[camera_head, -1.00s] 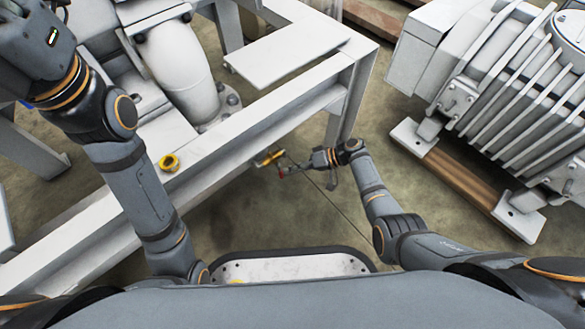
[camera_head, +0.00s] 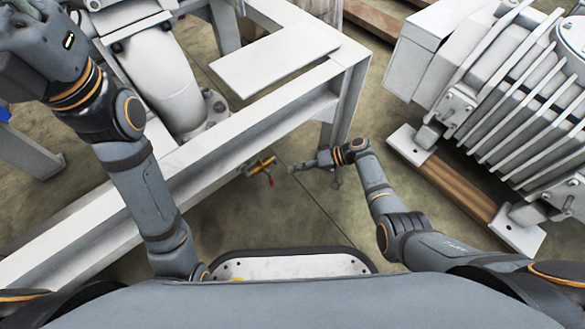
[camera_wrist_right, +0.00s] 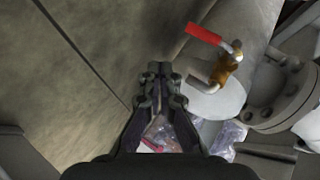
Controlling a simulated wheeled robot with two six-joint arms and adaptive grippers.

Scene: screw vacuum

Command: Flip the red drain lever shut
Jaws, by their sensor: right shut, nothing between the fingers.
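The red drain lever (camera_head: 270,181) is on a small brass valve (camera_head: 260,165) below the white frame's front beam. In the right wrist view, the red lever (camera_wrist_right: 205,33) points up and left from a bent silver stem on the brass valve body (camera_wrist_right: 226,68). My right gripper (camera_head: 297,169) is to the right of the valve, apart from the lever. Its fingers (camera_wrist_right: 158,70) are closed together and empty in the right wrist view, left of and below the lever. My left arm (camera_head: 145,180) reaches up at the left; its fingers are out of view.
The white steel frame (camera_head: 170,192) carries a grey pipe elbow (camera_head: 170,85) and a flat plate (camera_head: 275,62). A large finned grey machine (camera_head: 500,85) stands at the right on wooden beams (camera_head: 465,185). Open floor (camera_head: 340,220) lies between them.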

